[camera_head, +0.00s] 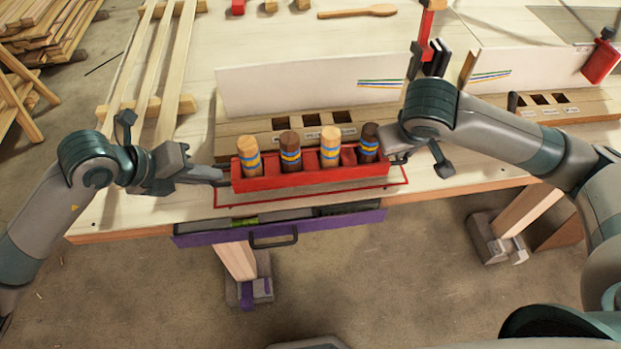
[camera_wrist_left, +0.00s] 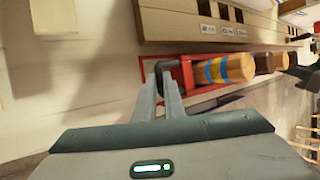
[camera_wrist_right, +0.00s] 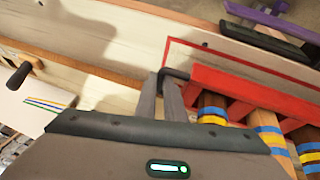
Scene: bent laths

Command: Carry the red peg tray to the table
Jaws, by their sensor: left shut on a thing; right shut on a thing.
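The red peg tray (camera_head: 262,184) is a long narrow box with several wooden pegs standing in it, light and dark, banded blue and yellow. It is over the red outlined rectangle (camera_head: 222,206) at the table's front edge; I cannot tell whether it touches the table (camera_head: 118,212). My left gripper (camera_head: 224,178) is shut on the handle at the tray's left end, also seen in the left wrist view (camera_wrist_left: 168,76). My right gripper (camera_head: 394,158) is shut on the black handle at its right end, also seen in the right wrist view (camera_wrist_right: 172,82).
A wooden slotted rack (camera_head: 228,132) with labels stands just behind the tray. A purple drawer (camera_head: 215,238) sticks out below the table edge. Pale laths (camera_head: 140,65) lie at the left. A red clamp (camera_head: 426,35) stands behind.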

